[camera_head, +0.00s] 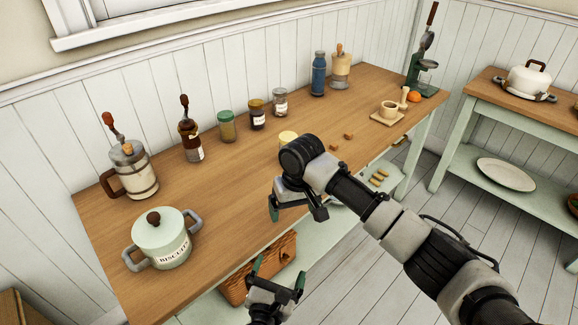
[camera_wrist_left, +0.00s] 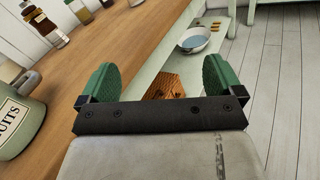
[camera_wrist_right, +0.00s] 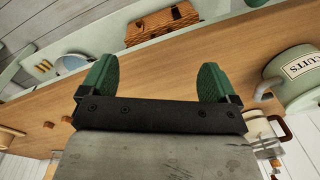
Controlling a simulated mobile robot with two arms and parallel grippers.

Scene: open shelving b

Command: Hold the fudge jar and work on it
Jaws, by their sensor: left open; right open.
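Several jars stand on the wooden counter in the head view: a green-lidded jar (camera_head: 227,126), a dark-lidded jar (camera_head: 256,114), a grey-lidded jar (camera_head: 280,102) and a yellow-lidded jar (camera_head: 287,138). The yellow-lidded one is partly hidden behind my right arm. The labels are too small to read, so I cannot tell which is the fudge jar. My right gripper (camera_head: 297,211) is open and empty over the counter's front part, pointing down. My left gripper (camera_head: 279,272) is open and empty, lower, in front of the counter edge. Both wrist views show nothing between the fingers.
A biscuit pot (camera_head: 162,241) stands at the counter's left end, near a lidded press (camera_head: 133,170). Small brown cubes (camera_head: 348,136) lie right of my right arm. A wicker basket (camera_head: 232,291) sits on the lower shelf.

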